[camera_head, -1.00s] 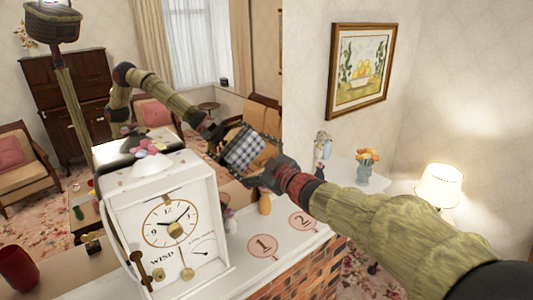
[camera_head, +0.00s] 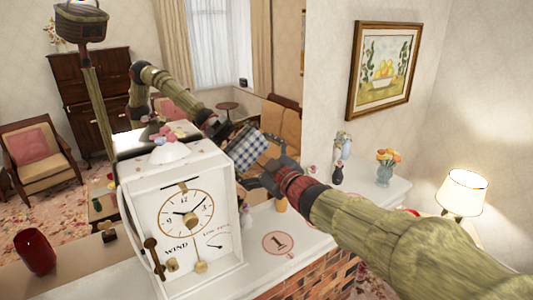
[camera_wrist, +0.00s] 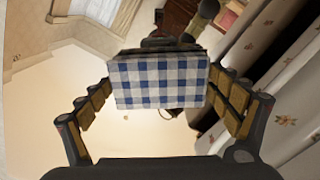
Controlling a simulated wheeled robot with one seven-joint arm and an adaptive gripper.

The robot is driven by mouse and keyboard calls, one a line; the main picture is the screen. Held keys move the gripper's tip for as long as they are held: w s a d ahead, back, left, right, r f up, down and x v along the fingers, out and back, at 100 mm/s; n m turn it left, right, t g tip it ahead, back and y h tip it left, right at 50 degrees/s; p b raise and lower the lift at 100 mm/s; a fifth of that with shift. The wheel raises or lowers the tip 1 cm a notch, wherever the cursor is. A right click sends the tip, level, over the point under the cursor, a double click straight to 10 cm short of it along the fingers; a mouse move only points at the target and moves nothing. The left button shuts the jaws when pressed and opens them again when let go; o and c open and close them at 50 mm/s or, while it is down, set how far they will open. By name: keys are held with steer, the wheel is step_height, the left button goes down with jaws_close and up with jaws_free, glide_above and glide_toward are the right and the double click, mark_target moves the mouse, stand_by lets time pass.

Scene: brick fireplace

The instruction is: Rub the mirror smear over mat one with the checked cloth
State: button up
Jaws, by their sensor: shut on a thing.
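The blue-and-white checked cloth (camera_head: 247,148) is held in my gripper (camera_head: 264,172), over a block-like shape, in front of the large mirror (camera_head: 235,60). In the wrist view the cloth (camera_wrist: 158,82) sits between the two fingers of my gripper (camera_wrist: 160,100). My arm and gripper are reflected close behind the cloth; I cannot tell whether it touches the glass. Mat one (camera_head: 278,243), a pink disc marked 1, lies on the white mantel shelf (camera_head: 245,268), below and slightly right of the gripper. I cannot make out the smear.
A white clock (camera_head: 188,220) with dials and a winding key stands left of mat one, close to the gripper. A red cup (camera_head: 35,252) is at far left. Vases with flowers (camera_head: 385,168) stand at the shelf's right end. A lit lamp (camera_head: 462,192) is beyond.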

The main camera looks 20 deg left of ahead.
steer(key=shift+v, duration=3)
steer(key=shift+d, duration=0.1)
steer(key=v, duration=0.3)
steer(key=shift+p, duration=0.4)
